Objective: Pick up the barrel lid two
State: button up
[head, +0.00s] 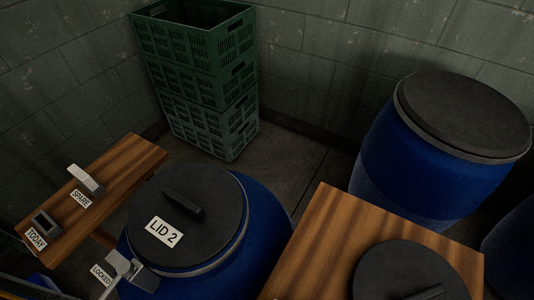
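The barrel lid two is a round black lid with a raised bar handle and a white label reading "LID 2" (188,243). It lies flat on top of a blue barrel (262,222) at the lower middle of the head view. A grey metal latch (121,266) with a tag reading "LOCKED" (102,274) sits at the barrel's front left rim. My gripper is not in view.
A wooden bench (122,163) at left bears small grey items by tags "SPARE" and "TODAY". A wooden table (335,215) at right bears another black lid (400,265). Green crates (200,85) stand behind. A closed blue barrel (400,165) stands back right. Some floor (285,160) shows between.

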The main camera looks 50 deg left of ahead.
aim_at(187, 215)
jog(key=u, duration=1.65)
jog(key=k+j+u, duration=0.1)
jog(key=j+u, duration=0.3)
jog(key=k+j+u, duration=0.1)
jog(key=j+u, duration=0.25)
jog(key=l, duration=0.1)
